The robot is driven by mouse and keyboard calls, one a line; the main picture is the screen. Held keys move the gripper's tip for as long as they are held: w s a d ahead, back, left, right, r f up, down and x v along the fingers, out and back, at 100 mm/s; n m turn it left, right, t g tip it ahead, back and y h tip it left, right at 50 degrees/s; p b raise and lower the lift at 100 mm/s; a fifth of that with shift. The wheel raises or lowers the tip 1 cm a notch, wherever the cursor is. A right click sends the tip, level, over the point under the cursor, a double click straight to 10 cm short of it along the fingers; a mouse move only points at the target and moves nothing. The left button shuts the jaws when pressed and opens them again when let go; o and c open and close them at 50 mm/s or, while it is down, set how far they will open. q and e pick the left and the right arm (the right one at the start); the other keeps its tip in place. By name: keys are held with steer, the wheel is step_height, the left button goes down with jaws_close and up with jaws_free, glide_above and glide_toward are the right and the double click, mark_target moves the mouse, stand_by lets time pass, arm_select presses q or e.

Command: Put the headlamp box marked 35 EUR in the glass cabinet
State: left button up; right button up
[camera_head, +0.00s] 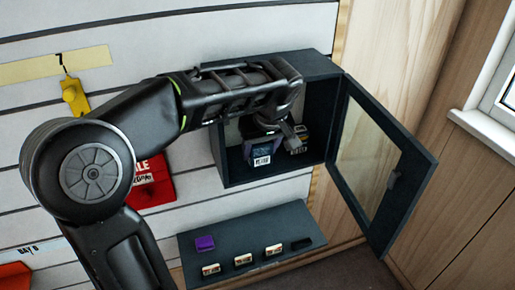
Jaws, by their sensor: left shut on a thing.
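The dark glass cabinet (240,176) hangs on the slatted wall, and its glass door (408,190) stands wide open to the right. My left arm reaches in from the left. My left gripper (272,136) is inside the cabinet opening, shut on a small dark-blue box (262,151) at or just above the cabinet floor; I cannot tell if it touches. A white price tag shows at the box's front, too small to read. A dark box with some yellow (301,133) is in the cabinet to the right, partly hidden by the gripper. My right gripper is not in view.
A red sale sign (152,183) and a yellow item (75,96) hang on the wall. A window is at the right.

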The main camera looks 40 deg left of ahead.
mark_target(257, 156)
arm_select(q)
steer(key=shift+w+a, duration=0.55)
steer(key=shift+a, duration=0.2)
steer(key=shift+f+p, duration=0.55)
steer(key=shift+f, duration=1.2)
steer(key=shift+f+b, duration=0.2)
steer(key=shift+b, duration=0.1)
steer(key=o, duration=1.5)
steer(key=shift+c, duration=0.2)
